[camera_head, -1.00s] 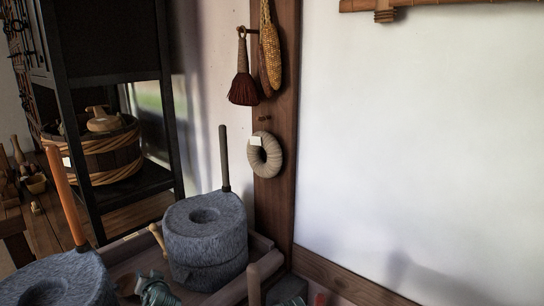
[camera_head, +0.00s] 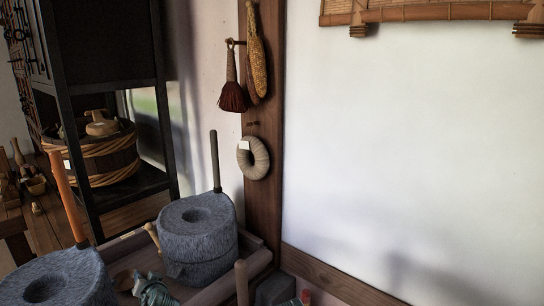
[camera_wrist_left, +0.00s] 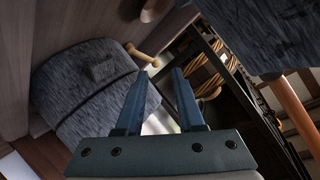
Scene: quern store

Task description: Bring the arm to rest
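My left gripper (camera_head: 155,290) shows as a teal-grey shape at the bottom edge of the head view, in front of the nearer right quern. In the left wrist view its two blue-grey fingers (camera_wrist_left: 159,75) stand apart with nothing between them, so it is open and empty. A grey stone quern (camera_head: 197,240) with a dark upright handle stands just beyond it. The quern also shows in the left wrist view (camera_wrist_left: 85,90), left of the fingers and seemingly apart from them. My right gripper is in neither view.
A second quern (camera_head: 60,280) with an orange handle (camera_head: 67,197) stands at lower left. A pale wooden post (camera_head: 241,282) rises at the bottom. A brush (camera_head: 232,95), corn (camera_head: 257,55) and a ring (camera_head: 253,158) hang on a wooden post. A bucket (camera_head: 100,160) sits on a dark shelf.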

